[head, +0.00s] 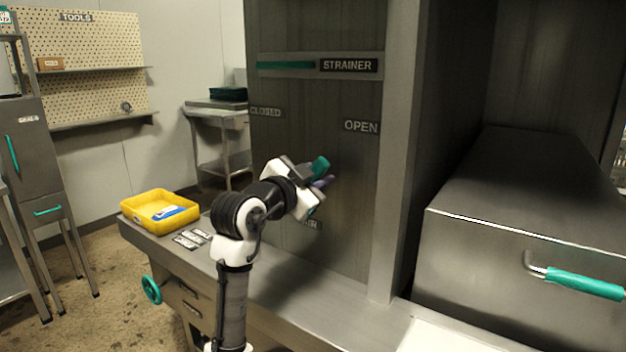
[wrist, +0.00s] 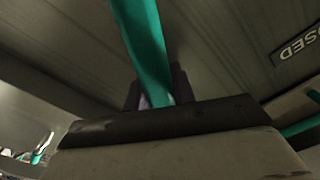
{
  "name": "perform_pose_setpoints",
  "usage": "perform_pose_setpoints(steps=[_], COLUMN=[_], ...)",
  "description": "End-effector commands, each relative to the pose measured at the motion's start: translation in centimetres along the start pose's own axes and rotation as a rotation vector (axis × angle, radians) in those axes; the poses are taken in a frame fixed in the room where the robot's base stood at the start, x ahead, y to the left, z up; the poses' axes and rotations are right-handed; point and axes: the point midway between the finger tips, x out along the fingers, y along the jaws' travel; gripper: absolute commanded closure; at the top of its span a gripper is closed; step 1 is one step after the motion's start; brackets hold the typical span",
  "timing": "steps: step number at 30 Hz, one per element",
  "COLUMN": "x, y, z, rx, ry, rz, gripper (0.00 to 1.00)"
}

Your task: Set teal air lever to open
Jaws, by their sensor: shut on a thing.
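The teal air lever (head: 320,166) is mounted on the dark panel, above a partly hidden label ending in "IR". My gripper (head: 318,183) is shut on the lever, and my wrist hides much of it. In the wrist view the teal lever (wrist: 145,45) runs down between the two dark fingers (wrist: 158,93). In the head view its visible end lies between the "CLOSED" label (head: 265,112) at left and the "OPEN" label (head: 361,127) at right. The lever's exact angle is hard to tell. The closed label (wrist: 297,40) also shows in the wrist view.
A teal strainer bar (head: 286,65) sits higher on the panel. A steel post (head: 388,170) and a large steel box (head: 520,215) with a teal handle stand to the right. A yellow bin (head: 160,226) and tags lie on the bench at left. The bench below the panel is clear.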

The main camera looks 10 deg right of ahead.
Motion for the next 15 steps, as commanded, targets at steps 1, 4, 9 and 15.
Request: perform_pose_setpoints(steps=[1, 4, 9, 15], x=[-0.03, -0.03, -0.03, -0.02], y=[0.18, 0.26, 0.31, 0.34], z=[0.12, 0.08, 0.04, 0.04], rx=[0.010, 0.023, 0.032, 0.033], ry=[-0.001, -0.001, -0.001, -0.002], rz=[0.001, 0.001, 0.002, 0.003], gripper=[1.00, 1.00, 1.00, 1.00])
